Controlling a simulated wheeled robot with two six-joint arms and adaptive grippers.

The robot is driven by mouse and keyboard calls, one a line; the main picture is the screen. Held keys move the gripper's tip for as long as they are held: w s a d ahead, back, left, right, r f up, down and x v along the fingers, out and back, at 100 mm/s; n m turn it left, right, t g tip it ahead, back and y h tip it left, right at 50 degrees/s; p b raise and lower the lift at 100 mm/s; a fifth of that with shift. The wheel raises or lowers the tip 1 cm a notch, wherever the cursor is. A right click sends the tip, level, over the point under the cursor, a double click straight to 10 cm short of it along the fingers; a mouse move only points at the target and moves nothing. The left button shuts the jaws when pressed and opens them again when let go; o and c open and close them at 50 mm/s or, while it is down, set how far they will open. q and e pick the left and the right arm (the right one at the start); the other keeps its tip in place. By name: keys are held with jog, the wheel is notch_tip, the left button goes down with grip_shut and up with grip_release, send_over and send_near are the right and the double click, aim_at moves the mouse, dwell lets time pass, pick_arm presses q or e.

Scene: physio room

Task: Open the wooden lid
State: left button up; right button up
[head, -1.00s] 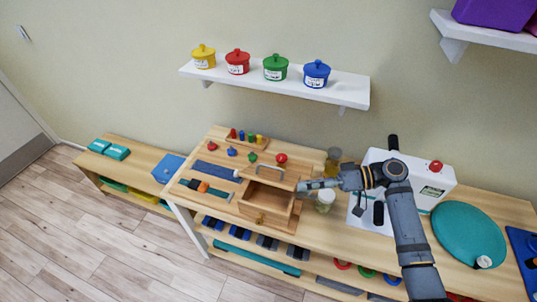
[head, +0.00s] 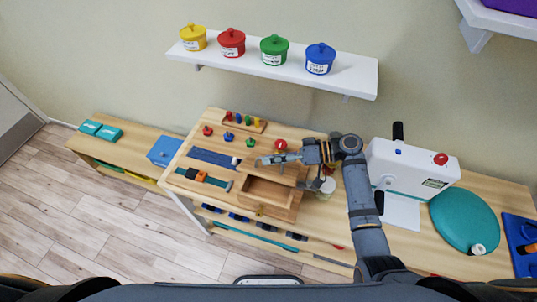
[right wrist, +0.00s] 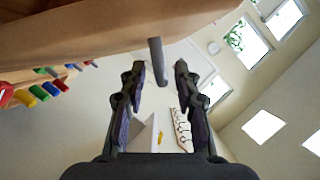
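The wooden box (head: 267,193) stands on the table with an open-topped compartment facing the head camera. The wooden lid (head: 288,176) appears at its back edge, tilted up, partly covered by my right gripper; its exact angle is hard to tell. My right gripper (head: 265,161) reaches in from the right, just above and behind the lid. In the right wrist view its two fingers (right wrist: 158,85) are apart with nothing clamped. A grey bar-like handle (right wrist: 156,60) projects from a wooden surface (right wrist: 90,35) near the gap beyond the fingertips. My left gripper is out of view.
Colored pegs (head: 243,121) and knobs stand on the board behind the box. A red knob (head: 280,145) and jars (head: 327,186) are near my right arm. A white machine (head: 412,168) and teal disc (head: 464,220) lie right. A shelf with colored pots (head: 275,65) hangs above.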

jog(key=shift+s+a, duration=0.15)
jog(key=shift+a, duration=0.5)
jog(key=shift+f, duration=0.15)
jog(key=c, duration=0.5)
grip_shut()
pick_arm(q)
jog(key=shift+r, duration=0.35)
